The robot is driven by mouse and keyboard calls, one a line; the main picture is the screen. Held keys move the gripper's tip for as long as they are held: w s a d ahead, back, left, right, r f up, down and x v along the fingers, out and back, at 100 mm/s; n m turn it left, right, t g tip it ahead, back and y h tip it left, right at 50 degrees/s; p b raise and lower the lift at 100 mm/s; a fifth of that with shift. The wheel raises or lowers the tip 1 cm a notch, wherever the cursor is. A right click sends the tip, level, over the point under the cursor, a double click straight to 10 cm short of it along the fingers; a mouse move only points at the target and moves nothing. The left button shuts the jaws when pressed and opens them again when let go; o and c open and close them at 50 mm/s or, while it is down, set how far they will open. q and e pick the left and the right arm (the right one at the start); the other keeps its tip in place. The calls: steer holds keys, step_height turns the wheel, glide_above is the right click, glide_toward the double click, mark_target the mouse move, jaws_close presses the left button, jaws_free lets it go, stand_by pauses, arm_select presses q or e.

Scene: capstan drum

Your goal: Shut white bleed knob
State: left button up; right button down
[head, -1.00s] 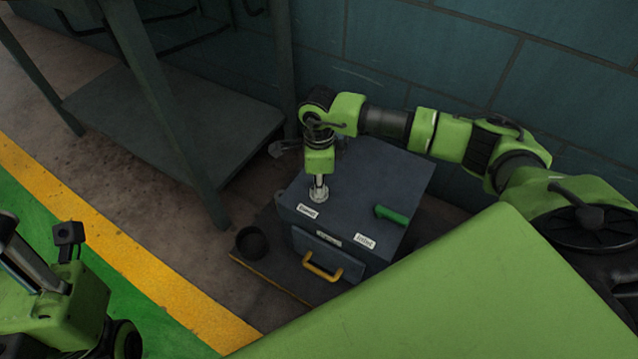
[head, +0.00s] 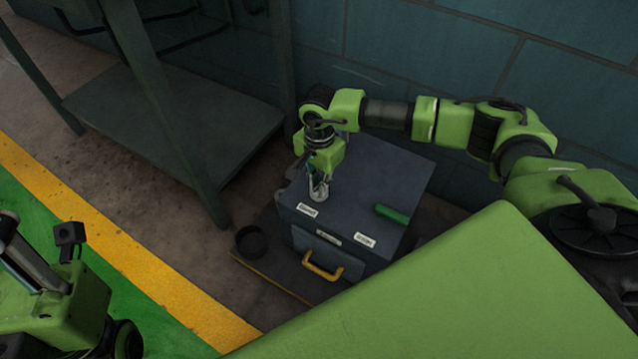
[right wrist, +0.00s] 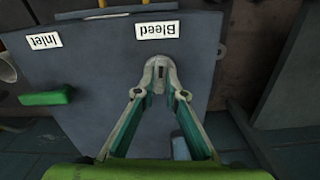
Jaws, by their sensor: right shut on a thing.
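The white bleed knob (head: 318,195) stands on top of the dark grey box, just behind the "Bleed" label (right wrist: 157,30). My right gripper (right wrist: 161,72) points down onto it with its fingers closed around it. In the right wrist view the white knob (right wrist: 160,66) shows between the fingertips, with a dark slot in it; the fingers hide part of it. My left gripper (head: 32,265) is partly in view at the lower left of the head view, away from the box; its jaws are not clear.
The box (head: 370,175) also has a green handle (head: 392,214) near the "Inlet" label (head: 365,240) and a yellow handle (head: 323,268) on its front. A black cup (head: 251,241) stands left of it. A metal table (head: 170,125) with a low shelf is further left.

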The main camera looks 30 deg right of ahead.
steer(key=shift+n, duration=0.6)
steer(key=c, duration=2.1)
jaws_free()
step_height(320, 180, up, 12)
